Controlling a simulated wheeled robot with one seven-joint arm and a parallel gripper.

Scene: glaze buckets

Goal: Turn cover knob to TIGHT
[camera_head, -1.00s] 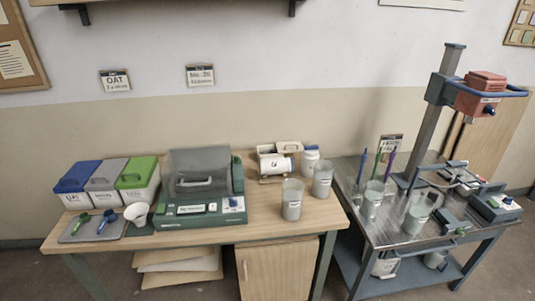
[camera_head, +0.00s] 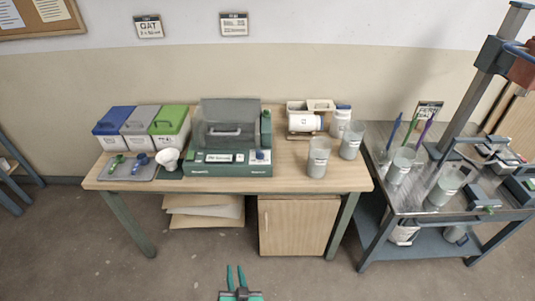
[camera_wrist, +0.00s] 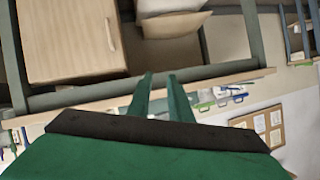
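A green machine (camera_head: 230,170) with a grey cover (camera_head: 229,112) stands on the wooden table. A blue knob (camera_head: 261,155) is on its front panel at the right, and a green part (camera_head: 266,126) is on the cover's right side. I cannot read which is marked TIGHT or how either is turned. My gripper (camera_head: 236,268) is low in front of the table, far from the machine and empty. In the wrist view its two green fingers (camera_wrist: 160,78) stand apart with a gap between them.
The wooden table (camera_head: 335,178) also holds lidded bins (camera_head: 169,126), a tray (camera_head: 132,172), a funnel (camera_head: 168,158) and grey buckets (camera_head: 318,158). A metal cart (camera_head: 385,180) with jars and a stand is at the right. The floor in front is clear.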

